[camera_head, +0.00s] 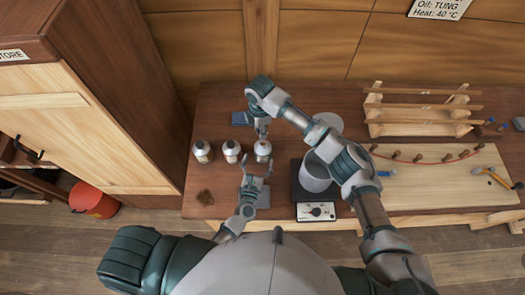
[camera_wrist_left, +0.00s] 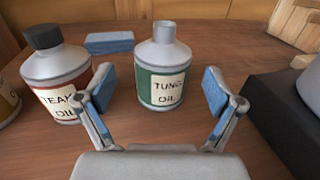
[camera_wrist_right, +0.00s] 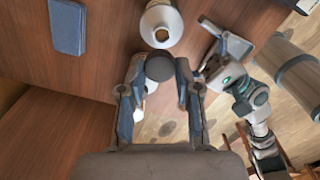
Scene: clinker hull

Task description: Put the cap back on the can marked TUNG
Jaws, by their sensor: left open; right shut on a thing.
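The TUNG can (camera_wrist_left: 162,88) has a green label and a bare, open neck in the left wrist view. It stands upright on the bench, also in the head view (camera_head: 263,147) and right wrist view (camera_wrist_right: 163,22). My right gripper (camera_wrist_right: 160,80) is shut on a dark round cap (camera_wrist_right: 160,67), close beside the can's open mouth in that view. In the head view my right gripper (camera_head: 262,132) is over the can, and the cap is hidden. My left gripper (camera_wrist_left: 160,90) is open, its fingers either side of the can's near side, apart from it; it also shows in the head view (camera_head: 256,166).
The TEAK can (camera_wrist_left: 57,72), dark-capped, stands left of the TUNG can, with another can (camera_head: 203,152) further left. A blue block (camera_wrist_left: 109,42) lies behind. A hot plate (camera_head: 316,212) with a grey pot (camera_head: 315,175) stands right. A wooden rack (camera_head: 420,112) is back right.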

